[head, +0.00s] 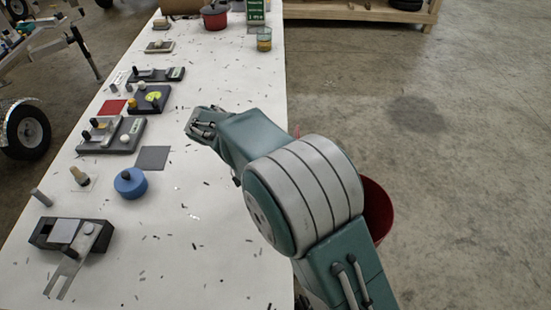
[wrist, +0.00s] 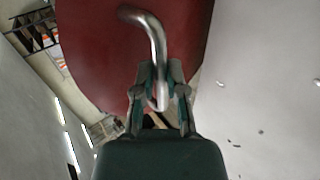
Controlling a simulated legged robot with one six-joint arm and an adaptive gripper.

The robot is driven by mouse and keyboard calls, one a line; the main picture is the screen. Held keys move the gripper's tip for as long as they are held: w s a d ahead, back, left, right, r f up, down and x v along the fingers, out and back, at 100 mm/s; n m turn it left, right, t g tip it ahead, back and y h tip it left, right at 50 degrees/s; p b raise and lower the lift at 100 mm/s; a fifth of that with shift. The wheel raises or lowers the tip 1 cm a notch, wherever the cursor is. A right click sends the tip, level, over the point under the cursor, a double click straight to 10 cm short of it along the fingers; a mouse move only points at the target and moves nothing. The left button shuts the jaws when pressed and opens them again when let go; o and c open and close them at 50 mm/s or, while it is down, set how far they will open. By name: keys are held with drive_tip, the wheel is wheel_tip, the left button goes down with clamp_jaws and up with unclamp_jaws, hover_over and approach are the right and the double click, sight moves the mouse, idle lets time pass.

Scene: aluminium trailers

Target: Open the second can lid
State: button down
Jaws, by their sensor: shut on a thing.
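In the wrist view a dark red surface (wrist: 105,45), seemingly the can lid, fills the upper middle. A curved metal handle (wrist: 157,38) stands out from it. My gripper (wrist: 161,82) has its fingers on either side of the handle's straight end and is shut on it. In the head view a red can (head: 376,208) shows partly behind my arm, beside the table's right edge. My arm hides most of it, and the gripper's hold is not visible there. I cannot tell from these views whether the lid is raised.
A long white table (head: 215,240) runs along the left. It carries a blue round piece (head: 130,184), a dark box (head: 45,234), several small fixtures and a red pot (head: 215,20) at the far end. A trailer wheel (head: 25,130) is at left. The concrete floor at right is open.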

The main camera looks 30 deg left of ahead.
drive_tip(key=shift+d+f, duration=0.15)
drive_tip(key=shift+f, duration=0.15)
drive_tip(key=c, duration=0.7)
unclamp_jaws()
drive_tip(key=shift+r, duration=0.15)
drive_tip(key=v, duration=1.2)
drive_tip(key=shift+w, duration=0.15)
